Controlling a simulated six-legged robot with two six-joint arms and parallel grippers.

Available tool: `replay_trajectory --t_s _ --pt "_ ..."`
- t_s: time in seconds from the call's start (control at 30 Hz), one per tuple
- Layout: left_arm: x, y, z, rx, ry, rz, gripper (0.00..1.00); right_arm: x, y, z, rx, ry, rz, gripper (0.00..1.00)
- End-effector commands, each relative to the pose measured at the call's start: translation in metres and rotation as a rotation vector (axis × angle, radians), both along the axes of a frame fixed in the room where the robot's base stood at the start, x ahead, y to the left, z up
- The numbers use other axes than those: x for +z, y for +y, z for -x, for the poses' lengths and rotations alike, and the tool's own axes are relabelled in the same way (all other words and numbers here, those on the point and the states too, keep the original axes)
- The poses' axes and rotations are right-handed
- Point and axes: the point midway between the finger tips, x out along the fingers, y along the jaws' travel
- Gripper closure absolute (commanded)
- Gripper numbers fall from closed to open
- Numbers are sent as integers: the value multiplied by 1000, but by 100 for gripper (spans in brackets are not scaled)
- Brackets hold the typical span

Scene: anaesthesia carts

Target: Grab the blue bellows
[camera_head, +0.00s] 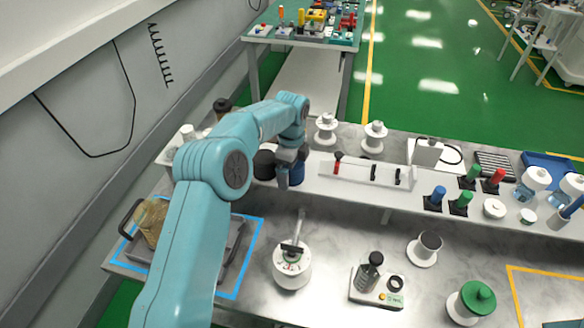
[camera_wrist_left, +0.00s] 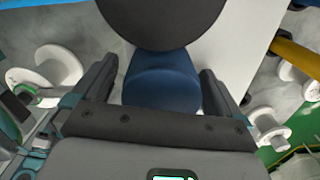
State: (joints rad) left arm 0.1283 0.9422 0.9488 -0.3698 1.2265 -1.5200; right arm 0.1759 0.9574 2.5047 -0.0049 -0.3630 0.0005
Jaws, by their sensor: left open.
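The blue bellows (camera_head: 297,173) is a dark blue cylinder on the raised white shelf, partly hidden by my left gripper (camera_head: 284,180). In the left wrist view the bellows (camera_wrist_left: 162,82) lies between the two open fingers of my left gripper (camera_wrist_left: 160,92), with a gap visible on both sides. The fingers are not closed on it. Its lower part is hidden behind the gripper body. My right gripper is not in view.
A black round part (camera_head: 264,165) stands close left of the bellows, and a large dark disc (camera_wrist_left: 160,18) lies just beyond it in the wrist view. A white rack (camera_head: 360,172) is to the right. White spools (camera_head: 326,130) stand behind.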

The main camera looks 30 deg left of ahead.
Motion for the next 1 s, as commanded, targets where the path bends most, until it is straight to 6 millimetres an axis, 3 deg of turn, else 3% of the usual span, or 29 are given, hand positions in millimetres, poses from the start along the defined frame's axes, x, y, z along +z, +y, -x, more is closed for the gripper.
replay_trajectory --t_s 0.23,0.4,0.73,1.0 --pt "-3 0 0 0 0 0 0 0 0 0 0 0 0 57" --pt "-3 0 0 0 0 0 55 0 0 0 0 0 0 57" --pt "3 0 -1 0 -3 0 55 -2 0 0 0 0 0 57" --pt "58 0 -1 0 -6 0 55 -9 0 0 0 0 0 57"
